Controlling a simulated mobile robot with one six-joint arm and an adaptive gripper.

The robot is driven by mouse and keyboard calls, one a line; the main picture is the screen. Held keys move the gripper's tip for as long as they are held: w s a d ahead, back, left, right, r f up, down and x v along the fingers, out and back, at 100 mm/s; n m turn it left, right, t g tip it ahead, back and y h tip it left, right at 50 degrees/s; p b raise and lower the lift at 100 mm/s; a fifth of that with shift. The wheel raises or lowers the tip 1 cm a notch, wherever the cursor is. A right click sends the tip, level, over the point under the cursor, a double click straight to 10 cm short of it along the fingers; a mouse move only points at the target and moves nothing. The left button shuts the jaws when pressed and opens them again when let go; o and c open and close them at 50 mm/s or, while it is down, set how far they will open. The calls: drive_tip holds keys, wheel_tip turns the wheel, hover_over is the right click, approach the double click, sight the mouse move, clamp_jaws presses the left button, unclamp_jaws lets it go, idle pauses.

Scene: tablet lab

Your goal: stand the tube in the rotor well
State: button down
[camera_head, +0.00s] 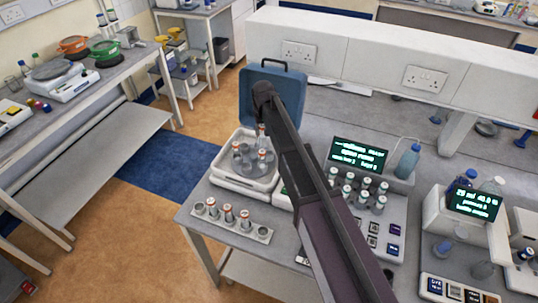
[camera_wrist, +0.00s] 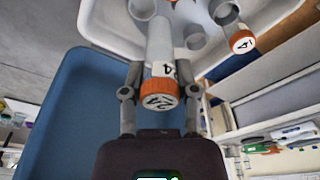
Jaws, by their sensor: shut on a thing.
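My gripper (camera_wrist: 160,78) is shut on a tube (camera_wrist: 160,48) with an orange cap marked 24, one finger on each side. In the head view the held tube (camera_head: 262,132) is a small pale shape above the rotor (camera_head: 250,171), largely hidden by my arm. The rotor sits in the open white centrifuge (camera_head: 232,181), with its blue lid (camera_head: 258,82) raised behind. Grey rotor wells (camera_wrist: 226,12) show around the tube's far end in the wrist view; whether that end is inside a well I cannot tell. Another orange-capped tube (camera_wrist: 242,41) stands nearby.
A pale rack (camera_head: 262,236) with several red-topped tubes stands in front of the centrifuge. A grey device (camera_head: 385,222) with several tubes and a green-lit screen (camera_head: 357,155) stands to the right. The raised lid (camera_wrist: 68,110) is close to my gripper.

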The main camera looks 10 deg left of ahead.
drive_tip(key=shift+w+d+r+n+p, duration=0.45)
drive_tip(key=shift+w+d+r+n, duration=0.35)
drive_tip(key=shift+d, duration=0.15)
wheel_tip(320, 180, down, 6)
drive_tip(key=b, duration=0.6)
drive_tip(key=shift+f, duration=0.15)
drive_tip(key=shift+f+b, duration=1.9)
drive_tip(key=shift+b, duration=0.15)
drive_tip(key=shift+f, duration=0.1)
drive_tip(key=shift+c, duration=1.9)
unclamp_jaws()
wheel_tip(320, 180, up, 12)
drive_tip(key=s+d+p, duration=0.1)
drive_tip(key=p, duration=1.1)
drive_tip(key=shift+s, duration=0.25)
